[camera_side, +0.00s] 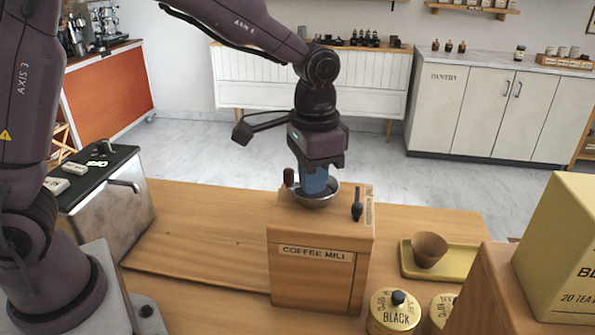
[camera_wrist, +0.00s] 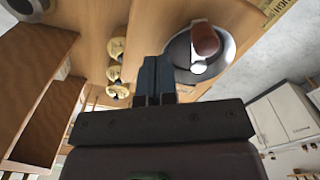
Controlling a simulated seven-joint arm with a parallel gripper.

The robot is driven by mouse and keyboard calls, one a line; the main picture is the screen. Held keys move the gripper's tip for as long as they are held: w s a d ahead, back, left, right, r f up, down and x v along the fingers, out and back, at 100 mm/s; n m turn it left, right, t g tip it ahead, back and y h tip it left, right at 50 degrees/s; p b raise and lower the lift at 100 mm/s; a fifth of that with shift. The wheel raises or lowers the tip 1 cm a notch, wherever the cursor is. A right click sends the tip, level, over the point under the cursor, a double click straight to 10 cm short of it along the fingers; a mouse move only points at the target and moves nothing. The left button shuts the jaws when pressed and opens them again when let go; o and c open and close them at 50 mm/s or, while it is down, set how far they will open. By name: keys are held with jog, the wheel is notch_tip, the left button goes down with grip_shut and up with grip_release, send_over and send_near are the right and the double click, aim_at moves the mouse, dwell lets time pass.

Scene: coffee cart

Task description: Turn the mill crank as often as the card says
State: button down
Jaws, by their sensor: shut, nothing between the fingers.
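The wooden coffee mill (camera_side: 318,255) stands on the counter, with a metal bowl-shaped hopper (camera_side: 322,203) on its top. The crank's brown knob (camera_side: 289,177) stands upright at the hopper's left rim. In the wrist view the knob (camera_wrist: 205,40) shows large over the metal hopper (camera_wrist: 227,48). My gripper (camera_side: 315,190) is shut and empty, its blue fingers pointing down at the hopper, to the right of the knob and apart from it. In the wrist view my gripper (camera_wrist: 156,68) is left of the knob. The crank arm is mostly hidden. I cannot make out a card with a count.
A black-handled peg (camera_side: 357,207) stands on the mill's right top. Lidded tins (camera_side: 394,312), a yellow tray (camera_side: 457,262) with a brown cup (camera_side: 430,249), and a large tea box (camera_side: 560,245) are to the right. A metal machine (camera_side: 105,205) is left; the counter between is clear.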

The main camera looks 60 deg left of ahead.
aim_at(289, 170)
jog(key=shift+s+a, duration=0.55)
jog(key=shift+a, duration=0.15)
jog(key=shift+a, duration=0.1)
jog(key=shift+s+a, duration=0.25)
jog(key=shift+a, duration=0.5)
jog(key=shift+w+a, duration=0.15)
jog(key=shift+a, duration=0.6)
jog(key=shift+d, duration=0.1)
